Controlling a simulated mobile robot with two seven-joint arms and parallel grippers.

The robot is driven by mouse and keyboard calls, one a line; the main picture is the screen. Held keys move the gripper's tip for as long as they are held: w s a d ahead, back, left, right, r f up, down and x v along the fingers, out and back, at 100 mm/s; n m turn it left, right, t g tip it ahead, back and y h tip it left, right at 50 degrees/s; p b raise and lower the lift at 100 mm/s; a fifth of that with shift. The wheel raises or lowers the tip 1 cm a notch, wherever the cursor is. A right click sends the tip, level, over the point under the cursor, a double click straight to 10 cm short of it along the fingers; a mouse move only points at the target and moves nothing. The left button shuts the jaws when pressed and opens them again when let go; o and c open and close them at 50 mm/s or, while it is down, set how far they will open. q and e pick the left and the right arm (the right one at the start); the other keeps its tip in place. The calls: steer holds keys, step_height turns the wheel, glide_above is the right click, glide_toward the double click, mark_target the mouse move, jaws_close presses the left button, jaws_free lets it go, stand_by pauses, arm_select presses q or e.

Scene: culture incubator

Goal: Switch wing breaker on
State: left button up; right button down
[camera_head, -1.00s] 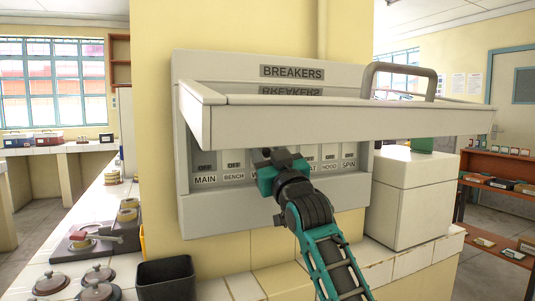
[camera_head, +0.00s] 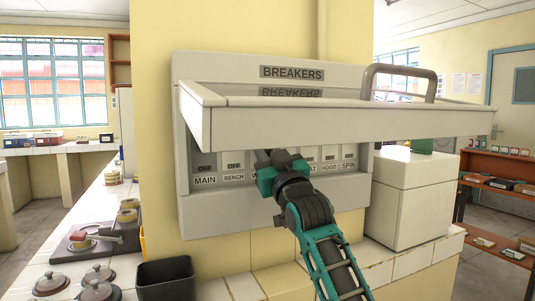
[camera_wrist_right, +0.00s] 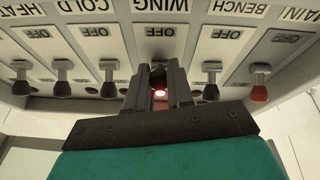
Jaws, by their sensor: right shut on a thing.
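The breaker panel (camera_head: 220,210) hangs on the yellow pillar, with its cover (camera_head: 330,125) raised. My right gripper (camera_head: 266,157) reaches under the cover to the row of switches. In the right wrist view, which shows the panel upside down, my right gripper (camera_wrist_right: 158,90) is shut at the wing breaker, below the WING label (camera_wrist_right: 167,5). Its fingers hide most of that lever; a small red glow shows between them. An OFF sign (camera_wrist_right: 161,32) shows above the fingers. My left gripper is not in view.
Neighbouring black levers, such as the cold one (camera_wrist_right: 108,78) and the bench one (camera_wrist_right: 211,80), stand close on both sides. The main lever (camera_wrist_right: 259,88) is red. The raised cover overhangs my gripper. A white box (camera_head: 410,200) stands right of the panel.

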steer(key=shift+r+p, duration=0.1)
steer(key=shift+p, duration=0.25)
steer(key=shift+r+g+p, duration=0.35)
steer(key=shift+g+p, duration=0.05)
steer(key=shift+p, duration=0.8)
steer(key=p, duration=0.1)
steer(key=g+p, duration=0.1)
steer(key=p, duration=0.1)
steer(key=shift+s+r, duration=0.1)
steer(key=shift+r, duration=0.15)
steer(key=g+p, duration=0.2)
steer(key=p, duration=0.2)
steer(key=shift+r+h+p, duration=0.15)
steer(key=shift+h+p, duration=0.25)
steer(key=shift+s+g, duration=0.1)
steer(key=shift+g, duration=0.5)
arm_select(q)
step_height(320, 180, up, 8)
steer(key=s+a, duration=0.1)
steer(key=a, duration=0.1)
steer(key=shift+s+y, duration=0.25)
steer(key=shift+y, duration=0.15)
arm_select(e)
steer(key=shift+r+g+h, duration=0.2)
steer(key=shift+g+h, duration=0.2)
steer(key=shift+g, duration=0.4)
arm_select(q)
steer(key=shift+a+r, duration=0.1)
